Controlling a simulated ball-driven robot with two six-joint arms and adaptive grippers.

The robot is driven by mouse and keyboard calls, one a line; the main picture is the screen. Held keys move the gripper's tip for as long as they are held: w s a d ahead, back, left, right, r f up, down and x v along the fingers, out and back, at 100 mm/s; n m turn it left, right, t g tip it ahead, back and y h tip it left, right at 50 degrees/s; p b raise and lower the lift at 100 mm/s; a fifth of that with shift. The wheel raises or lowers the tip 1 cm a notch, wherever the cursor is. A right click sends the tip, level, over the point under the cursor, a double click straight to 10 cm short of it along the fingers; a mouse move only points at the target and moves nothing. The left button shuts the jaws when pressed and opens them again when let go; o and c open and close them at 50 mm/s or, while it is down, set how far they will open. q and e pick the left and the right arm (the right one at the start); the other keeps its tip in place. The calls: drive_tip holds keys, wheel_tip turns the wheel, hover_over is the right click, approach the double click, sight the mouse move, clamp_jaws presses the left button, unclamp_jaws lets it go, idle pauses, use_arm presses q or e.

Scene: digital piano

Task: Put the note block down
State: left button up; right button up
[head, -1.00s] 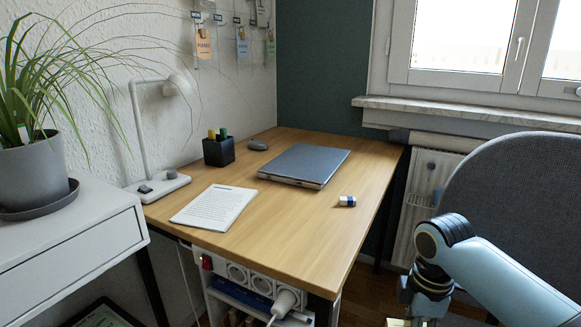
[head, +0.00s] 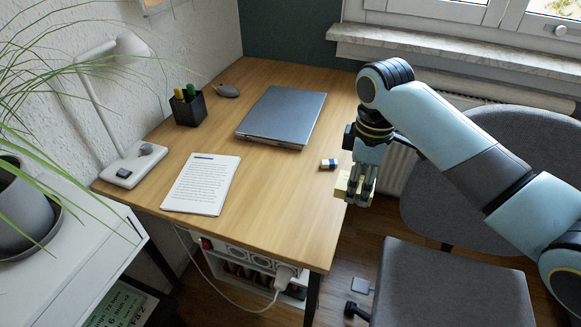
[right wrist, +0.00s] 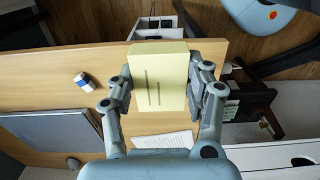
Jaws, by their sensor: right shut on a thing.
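The note block is a pale yellow pad (right wrist: 158,82), held between the two fingers of my right gripper (right wrist: 160,90) in the right wrist view. Dark lines show on its face. In the head view my right gripper (head: 358,188) hangs fingers down at the right edge of the wooden desk (head: 265,215), and a bit of the yellow block (head: 345,186) shows at its fingers. I cannot tell how high the block is above the desk. My left gripper is not in view.
A white and blue eraser (head: 328,164) lies close to my right gripper. A closed laptop (head: 283,115), printed sheets (head: 201,184), a pen cup (head: 189,106) and a lamp (head: 128,165) are on the desk. The desk's front middle is clear. A grey chair (head: 450,285) stands at right.

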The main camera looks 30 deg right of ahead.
drive_tip(key=b, duration=0.1)
hover_over(303, 218)
wheel_tip(303, 218, down, 7)
drive_tip(key=shift+r, duration=0.2)
drive_tip(key=shift+f+b, duration=0.45)
drive_tip(key=shift+f, duration=1.5)
drive_tip(key=shift+f, duration=0.15)
drive_tip(key=o, duration=1.2)
drive_tip(key=shift+c, duration=0.2)
